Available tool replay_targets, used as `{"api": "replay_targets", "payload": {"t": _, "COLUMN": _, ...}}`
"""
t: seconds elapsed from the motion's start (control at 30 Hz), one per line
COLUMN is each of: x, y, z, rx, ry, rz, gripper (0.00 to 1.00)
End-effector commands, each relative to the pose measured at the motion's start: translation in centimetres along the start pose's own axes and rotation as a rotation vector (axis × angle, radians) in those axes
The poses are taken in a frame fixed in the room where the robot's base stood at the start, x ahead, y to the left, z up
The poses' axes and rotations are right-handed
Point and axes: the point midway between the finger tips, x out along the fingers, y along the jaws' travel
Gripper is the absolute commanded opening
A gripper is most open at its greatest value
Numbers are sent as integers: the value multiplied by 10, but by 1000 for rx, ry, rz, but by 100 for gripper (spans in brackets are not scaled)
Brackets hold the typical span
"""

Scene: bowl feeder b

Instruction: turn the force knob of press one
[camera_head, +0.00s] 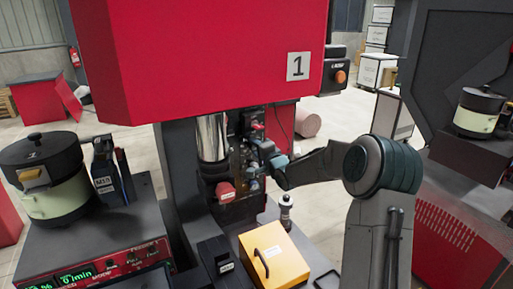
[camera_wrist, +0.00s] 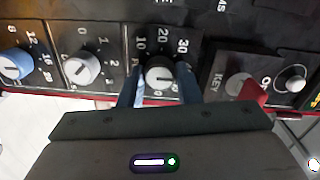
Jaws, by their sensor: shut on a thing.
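Press one is the big red machine (camera_head: 210,50) with a number 1 plate (camera_head: 298,66). My gripper (camera_head: 262,165) is at its work area, under the red housing; it also shows in the wrist view (camera_wrist: 160,85). There its two blue fingers are shut on a black-and-white round knob (camera_wrist: 160,77) with a white pointer line, one finger on each side. The dial around it reads 10, 20 and 30. The dial's name is not readable, so I cannot tell from its label whether it is the force knob.
In the wrist view, a grey knob (camera_wrist: 80,68) and a blue knob (camera_wrist: 14,65) lie to the left, and a red key switch (camera_wrist: 247,88) and a silver knob (camera_wrist: 290,78) to the right. A yellow box (camera_head: 273,256) stands below my gripper. A bowl feeder (camera_head: 45,178) is at left.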

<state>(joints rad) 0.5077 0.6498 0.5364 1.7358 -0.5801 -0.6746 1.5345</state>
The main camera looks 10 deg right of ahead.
Motion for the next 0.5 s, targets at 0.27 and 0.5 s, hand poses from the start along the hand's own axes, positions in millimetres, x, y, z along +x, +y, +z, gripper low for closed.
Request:
{"api": "replay_targets", "payload": {"t": 0.27, "x": 0, "y": 1, "z": 0, "rx": 7, "ry": 0, "rz": 1, "gripper": 8}}
{"api": "replay_targets", "payload": {"t": 0.5, "x": 0, "y": 1, "z": 0, "rx": 6, "ry": 0, "rz": 1, "gripper": 52}}
